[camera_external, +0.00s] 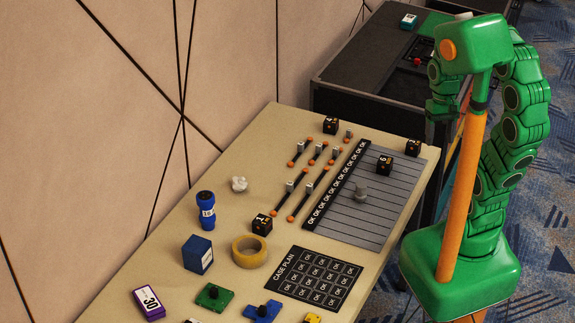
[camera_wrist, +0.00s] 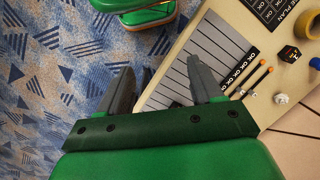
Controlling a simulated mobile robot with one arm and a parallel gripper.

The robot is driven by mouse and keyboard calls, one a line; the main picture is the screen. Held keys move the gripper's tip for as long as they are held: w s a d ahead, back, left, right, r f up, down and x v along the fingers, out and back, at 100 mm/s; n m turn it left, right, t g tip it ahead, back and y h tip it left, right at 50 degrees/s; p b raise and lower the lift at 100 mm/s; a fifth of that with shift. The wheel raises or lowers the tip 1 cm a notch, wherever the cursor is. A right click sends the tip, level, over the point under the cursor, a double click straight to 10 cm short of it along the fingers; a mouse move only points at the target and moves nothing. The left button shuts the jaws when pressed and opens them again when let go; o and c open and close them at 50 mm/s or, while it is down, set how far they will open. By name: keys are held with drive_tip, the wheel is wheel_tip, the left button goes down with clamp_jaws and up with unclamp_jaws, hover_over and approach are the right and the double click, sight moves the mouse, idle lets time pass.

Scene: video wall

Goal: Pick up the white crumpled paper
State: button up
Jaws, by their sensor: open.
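The white crumpled paper (camera_external: 239,184) is a small ball on the beige table, near its wall-side edge. It also shows in the wrist view (camera_wrist: 281,99) at the right, well away from my fingers. My gripper (camera_external: 440,103) is at the upper right of the external view, raised beyond the table's right edge, where its fingers are hard to make out. In the wrist view my gripper (camera_wrist: 158,90) has its two grey fingers spread apart with nothing between them.
The table (camera_external: 270,125) holds a blue bottle (camera_external: 206,211), a blue box (camera_external: 197,254), a tape roll (camera_external: 250,251), black cubes (camera_external: 262,224), cables (camera_external: 299,153) and a grey lined sheet (camera_external: 345,214). A black case (camera_external: 375,75) stands behind. Bare tabletop surrounds the paper.

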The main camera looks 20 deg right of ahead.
drive_tip(key=w+a+f+m+g+y, duration=0.1)
drive_tip(key=w+a+f+m+y, duration=0.15)
drive_tip(key=w+a, duration=1)
drive_tip(key=w+a+f+m+g+y, duration=0.1)
drive_tip(key=w+a+f+y, duration=0.25)
drive_tip(key=w+a, duration=0.95)
drive_tip(key=m+g+y, duration=0.2)
drive_tip(key=m+y, duration=0.2)
approach(242, 179)
drive_tip(key=shift+w+a+f+n, duration=0.25)
drive_tip(key=shift+a+f, duration=0.15)
drive_tip(key=shift+f, duration=0.2)
drive_tip(key=shift+a+f, duration=0.5)
drive_tip(key=shift+f, duration=0.05)
drive_tip(key=shift+x, duration=3.75)
drive_tip(key=shift+s+d+f, duration=0.1)
drive_tip(key=c, duration=0.7)
